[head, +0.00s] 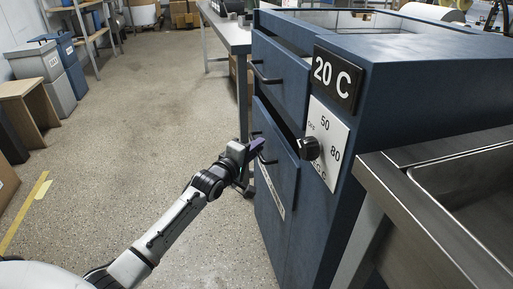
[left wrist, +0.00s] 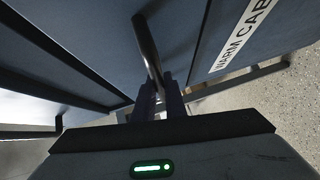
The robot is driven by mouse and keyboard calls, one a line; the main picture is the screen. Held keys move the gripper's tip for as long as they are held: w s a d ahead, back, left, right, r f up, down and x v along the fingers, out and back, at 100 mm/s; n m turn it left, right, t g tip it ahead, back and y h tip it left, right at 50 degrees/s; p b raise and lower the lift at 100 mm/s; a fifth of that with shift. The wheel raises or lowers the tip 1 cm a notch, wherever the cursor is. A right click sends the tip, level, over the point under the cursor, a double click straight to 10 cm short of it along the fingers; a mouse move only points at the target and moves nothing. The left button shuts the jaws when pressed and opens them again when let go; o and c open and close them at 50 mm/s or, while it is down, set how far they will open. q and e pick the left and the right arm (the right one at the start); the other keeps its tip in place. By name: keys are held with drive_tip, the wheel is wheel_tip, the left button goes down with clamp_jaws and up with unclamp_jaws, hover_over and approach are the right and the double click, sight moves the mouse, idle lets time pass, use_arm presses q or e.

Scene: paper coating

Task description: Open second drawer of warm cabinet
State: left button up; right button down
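The warm cabinet (head: 440,85) is the dark blue unit at the right of the head view, with a "20 C" sign (head: 336,79) and a dial. Its upper drawer (head: 285,82) has a dark bar handle (head: 265,75). The second drawer (head: 277,172) is below it, with a dark gap along its top edge, and a "WARM CAB" label (left wrist: 243,33) shows in the left wrist view. My left gripper (head: 257,149) is at this drawer's handle (left wrist: 148,45). Its fingers (left wrist: 160,101) stand close on both sides of the bar and appear shut on it. My right gripper is out of view.
A steel sink counter (head: 405,215) stands close at the right of the cabinet. A grey table (head: 228,32) is behind it. Grey bins (head: 42,65) and a wooden stand (head: 28,100) are at the left. The floor (head: 150,110) between is clear.

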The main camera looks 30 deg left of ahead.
use_arm(q)
clamp_jaws()
